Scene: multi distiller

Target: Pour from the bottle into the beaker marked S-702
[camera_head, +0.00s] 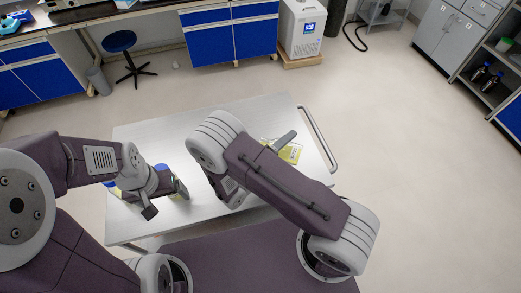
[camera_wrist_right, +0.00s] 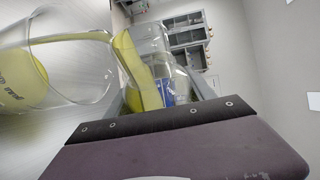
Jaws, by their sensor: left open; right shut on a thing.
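My right gripper (camera_wrist_right: 165,105) is shut on a clear glass vessel (camera_wrist_right: 150,45) holding yellow liquid, which looks like the bottle. The liquid lies slanted along one side of it. A clear beaker (camera_wrist_right: 95,85) with yellow liquid and dark print stands beside it at the left of the right wrist view; its marking is not readable. In the head view, my right forearm hides most of this gripper; yellow (camera_head: 291,152) shows beside a grey finger. My left gripper (camera_head: 166,203) is open at the left of the table. I cannot tell whether liquid is flowing.
The pale table (camera_head: 150,135) has bare room at its back and left. A rail (camera_head: 320,140) runs along the table's right edge. A stool (camera_head: 122,50) and blue cabinets (camera_head: 235,38) stand beyond.

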